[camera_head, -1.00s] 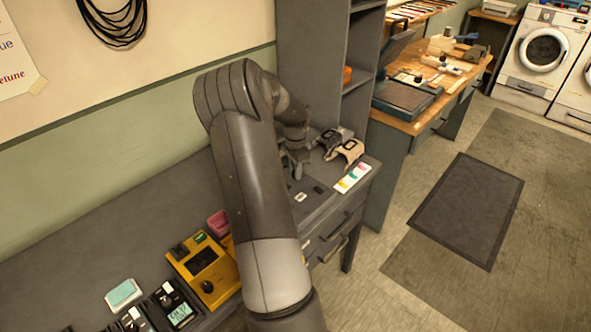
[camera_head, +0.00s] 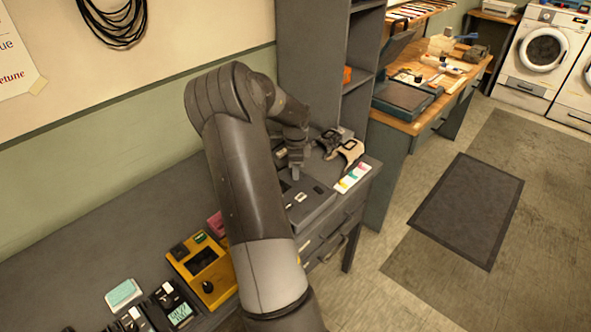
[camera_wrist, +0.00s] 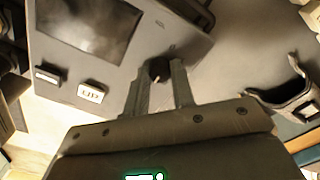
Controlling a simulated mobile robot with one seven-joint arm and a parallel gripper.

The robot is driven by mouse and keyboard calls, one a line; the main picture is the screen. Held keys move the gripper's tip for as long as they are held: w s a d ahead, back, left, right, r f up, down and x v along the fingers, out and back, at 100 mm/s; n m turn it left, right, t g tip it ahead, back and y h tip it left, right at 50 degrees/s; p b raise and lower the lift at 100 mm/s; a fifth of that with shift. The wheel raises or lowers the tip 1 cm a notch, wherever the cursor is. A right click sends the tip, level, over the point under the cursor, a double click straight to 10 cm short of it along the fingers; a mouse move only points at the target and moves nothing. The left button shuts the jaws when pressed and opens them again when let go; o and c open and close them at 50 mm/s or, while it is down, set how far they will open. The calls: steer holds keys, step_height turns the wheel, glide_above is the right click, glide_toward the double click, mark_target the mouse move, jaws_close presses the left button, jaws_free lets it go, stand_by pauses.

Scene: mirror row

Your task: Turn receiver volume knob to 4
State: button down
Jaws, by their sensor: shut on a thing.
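The receiver appears to be the dark grey box (camera_head: 312,207) on the bench under my gripper in the head view. In the wrist view the same box (camera_wrist: 118,62) shows a dark screen, a black switch and a white button marked UP. A small black round knob (camera_wrist: 157,67) with a pale mark stands at its edge. My gripper (camera_wrist: 158,80) has one finger on each side of the knob and is shut on it. In the head view my gripper (camera_head: 296,173) is low over the box. I cannot read the knob's scale or its setting.
Dark and tan handheld items (camera_head: 346,150) and a white card with coloured patches (camera_head: 353,177) lie right of the box. A yellow device (camera_head: 203,270) stands to the left. A grey shelf unit (camera_head: 310,60) rises behind.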

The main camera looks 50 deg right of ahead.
steer(key=c, duration=1.2)
jaws_free()
step_height(320, 180, up, 11)
